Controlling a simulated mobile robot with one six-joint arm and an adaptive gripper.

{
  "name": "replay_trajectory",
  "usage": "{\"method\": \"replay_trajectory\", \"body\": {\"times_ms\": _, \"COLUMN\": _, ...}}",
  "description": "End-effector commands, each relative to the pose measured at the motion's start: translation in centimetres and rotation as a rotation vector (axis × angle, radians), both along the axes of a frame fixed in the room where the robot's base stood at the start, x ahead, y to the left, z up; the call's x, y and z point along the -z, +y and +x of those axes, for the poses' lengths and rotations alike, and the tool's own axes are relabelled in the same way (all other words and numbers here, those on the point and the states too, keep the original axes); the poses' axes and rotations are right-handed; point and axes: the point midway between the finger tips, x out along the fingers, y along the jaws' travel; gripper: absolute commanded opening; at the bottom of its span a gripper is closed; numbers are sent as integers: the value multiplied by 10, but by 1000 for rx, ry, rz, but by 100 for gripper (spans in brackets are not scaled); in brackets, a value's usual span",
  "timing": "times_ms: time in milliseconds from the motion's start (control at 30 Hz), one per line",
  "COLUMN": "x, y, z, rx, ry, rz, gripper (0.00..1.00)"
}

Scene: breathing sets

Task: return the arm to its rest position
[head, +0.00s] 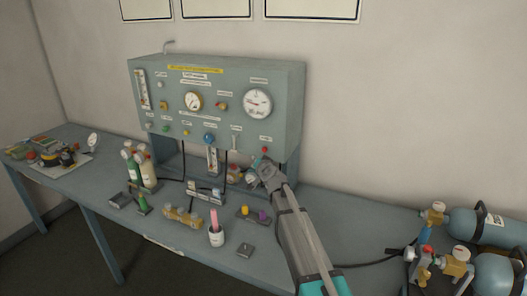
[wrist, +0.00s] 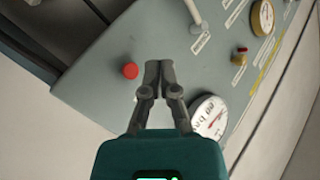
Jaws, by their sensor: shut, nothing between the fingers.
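My arm (head: 303,240) reaches up from the bottom of the head view towards the lower right part of the grey test panel (head: 225,75). My gripper (head: 258,163) is at the panel's lower edge in that view. In the wrist view my gripper (wrist: 158,66) has its two dark fingers together with nothing between them. A red knob (wrist: 130,71) shows just left of the fingertips in the wrist view, and a round white gauge (wrist: 209,117) shows to their right. I cannot tell how far the fingertips are from the panel face.
The grey bench (head: 185,238) carries a cup with a pink item (head: 216,234), a brass fitting (head: 183,217), small cylinders (head: 140,168) and a small grey block (head: 245,249). Blue-grey tanks (head: 480,226) with valves lie at the right. A black hose (head: 365,264) runs across the bench.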

Motion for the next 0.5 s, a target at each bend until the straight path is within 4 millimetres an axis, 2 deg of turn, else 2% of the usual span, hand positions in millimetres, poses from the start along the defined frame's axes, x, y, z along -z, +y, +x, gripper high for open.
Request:
{"method": "replay_trajectory", "body": {"times_ms": 167, "x": 3, "y": -3, "z": -5, "rx": -9, "ry": 9, "rz": -13, "gripper": 0}}
{"method": "replay_trajectory", "body": {"times_ms": 267, "x": 9, "y": -10, "z": -15, "rx": -30, "ry": 33, "rz": -39, "gripper": 0}}
{"method": "replay_trajectory", "body": {"times_ms": 367, "x": 19, "y": -20, "z": -31, "rx": -62, "ry": 74, "rz": -83, "gripper": 0}}
{"method": "replay_trajectory", "body": {"times_ms": 500, "x": 41, "y": -43, "z": -65, "rx": -121, "ry": 168, "rz": -175, "gripper": 0}}
